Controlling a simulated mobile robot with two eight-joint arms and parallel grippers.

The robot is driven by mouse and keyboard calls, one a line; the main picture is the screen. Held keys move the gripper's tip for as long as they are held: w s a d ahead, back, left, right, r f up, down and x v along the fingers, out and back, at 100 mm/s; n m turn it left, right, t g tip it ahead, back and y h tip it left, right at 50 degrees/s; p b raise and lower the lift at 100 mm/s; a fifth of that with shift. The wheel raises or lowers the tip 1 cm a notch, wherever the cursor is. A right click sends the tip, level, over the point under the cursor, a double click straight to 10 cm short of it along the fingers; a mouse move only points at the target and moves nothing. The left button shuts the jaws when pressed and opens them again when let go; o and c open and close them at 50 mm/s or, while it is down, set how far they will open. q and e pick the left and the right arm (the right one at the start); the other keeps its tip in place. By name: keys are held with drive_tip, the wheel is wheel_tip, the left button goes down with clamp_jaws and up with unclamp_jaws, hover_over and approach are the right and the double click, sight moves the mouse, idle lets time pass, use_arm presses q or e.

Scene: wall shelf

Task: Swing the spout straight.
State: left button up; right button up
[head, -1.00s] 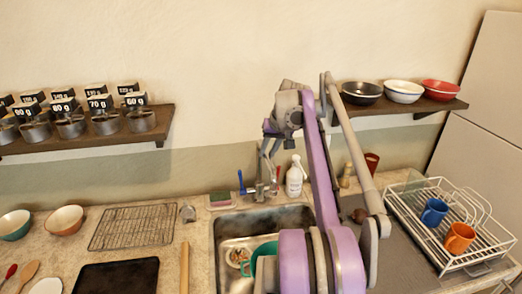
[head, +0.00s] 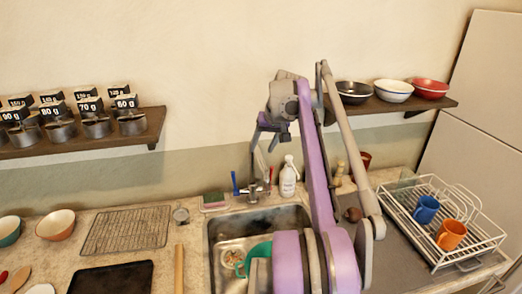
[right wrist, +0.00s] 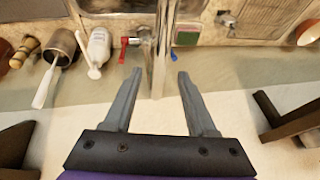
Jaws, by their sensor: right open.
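The metal faucet (head: 257,188) stands behind the sink, with a blue handle (head: 235,183) on its left and a red handle (head: 270,175) on its right. In the right wrist view, the spout (right wrist: 160,52) is an upright metal bar. It runs between the two fingertips of my right gripper (right wrist: 160,72), with a gap on each side. My right gripper is open; in the head view (head: 264,148) it hangs just above the faucet. How far the spout reaches in depth between the fingers, I cannot tell. My left gripper is out of view.
The sink (head: 222,238) holds a teal mug (head: 258,251). A white spray bottle (head: 288,178) stands right of the faucet, and a sponge (head: 214,201) lies to its left. Wall shelves (head: 155,125) hang left and right. A dish rack (head: 480,247) stands at the right.

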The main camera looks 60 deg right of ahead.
drive_tip(key=v, duration=0.8)
drive_tip(key=shift+p, duration=0.35)
drive_tip(key=w+a+f+n, duration=0.1)
drive_tip(key=w+a+f, duration=0.25)
drive_tip(key=a, duration=0.35)
drive_tip(key=w+a+f+n, duration=0.2)
drive_tip(key=a+f, duration=0.2)
drive_tip(key=a, duration=0.3)
drive_tip(key=w+a+f+n, duration=0.1)
drive_tip(key=w+a+f, duration=0.25)
drive_tip(key=a, duration=0.35)
drive_tip(key=s+a+f+n+y, duration=0.1)
drive_tip(key=s+a+f+n, duration=0.1)
drive_tip(key=a+f, duration=0.5)
drive_tip(key=a, duration=0.3)
drive_tip(key=shift+a+f, duration=0.25)
drive_tip(key=s+a+f+n, duration=0.1)
drive_tip(key=s+a+f, duration=0.1)
drive_tip(key=a+f, duration=0.2)
drive_tip(key=s+a+f+n+t, duration=0.1)
drive_tip(key=s+a+f, duration=0.2)
drive_tip(key=a+f, duration=0.1)
drive_tip(key=s+a+f+n+y, duration=0.1)
drive_tip(key=s+a+f+n, duration=0.1)
drive_tip(key=s+a+f, duration=0.1)
drive_tip(key=shift+s+a+f, duration=0.15)
drive_tip(key=shift+a+f, duration=0.6)
drive_tip(key=shift+f, duration=0.15)
drive_tip(key=shift+c, duration=0.2)
